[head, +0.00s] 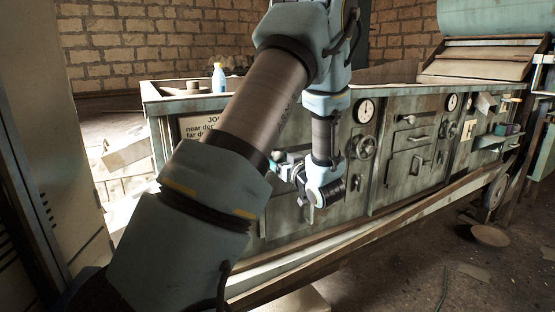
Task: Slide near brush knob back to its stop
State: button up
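My arm crosses the middle of the head view, and its wrist hangs in front of the machine's left panel (281,216). My gripper (285,166) is at the panel front, left of the wrist, and is small and partly covered by my own arm. I cannot tell whether its fingers are open or shut, or whether they touch anything. I cannot make out the near brush knob for certain; the panel area around the gripper is partly hidden by my arm.
A sign (196,128) with partly hidden text is on the panel at left. A gauge (365,110) and a handwheel (363,147) sit just right of my wrist. A bottle (218,78) stands on the machine top. A long rail (400,222) runs along the lower front.

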jog(key=shift+s+d, duration=0.1)
jog(key=b+v, duration=0.1)
jog(key=v, duration=0.9)
jog(key=shift+s+b, duration=0.3)
jog(key=shift+b, duration=0.1)
jog(key=s+a+r+m+g+h+p, duration=0.1)
jog(key=s+a+m+g+h+p, duration=0.5)
jog(key=s+a+g, duration=0.8)
jog(key=s+a+h+p, duration=0.1)
jog(key=h+p, duration=0.1)
jog(key=p, duration=0.1)
jog(key=shift+s+a+g, duration=0.15)
jog(key=shift+s+g, duration=0.15)
jog(key=shift+s, duration=0.1)
